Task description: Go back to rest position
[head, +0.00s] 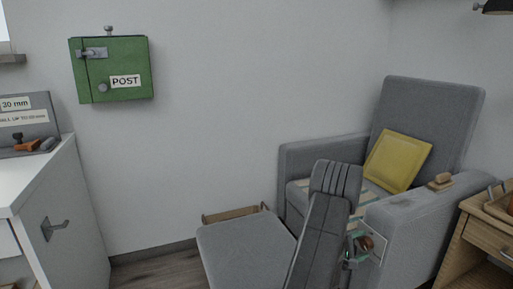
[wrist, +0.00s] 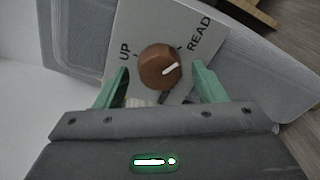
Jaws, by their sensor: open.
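A brown round knob (wrist: 160,68) with a white pointer line sits on a pale panel (wrist: 172,22) marked UP and READ in the wrist view. The pointer line is turned toward the READ side. In the head view the knob (head: 367,242) and panel (head: 377,253) are at the near side of the grey armchair (head: 420,215). My gripper (wrist: 160,72) is open, its green fingers on either side of the knob with gaps visible. In the head view my gripper (head: 352,246) is partly hidden behind my dark arm.
A yellow cushion (head: 398,161) lies on the chair, and a small wooden item (head: 440,181) on its armrest. A grey footrest (head: 243,248) stands left of my arm. A wooden side table (head: 487,232) is at right, a white desk (head: 45,185) at left. A green POST box (head: 125,60) hangs above.

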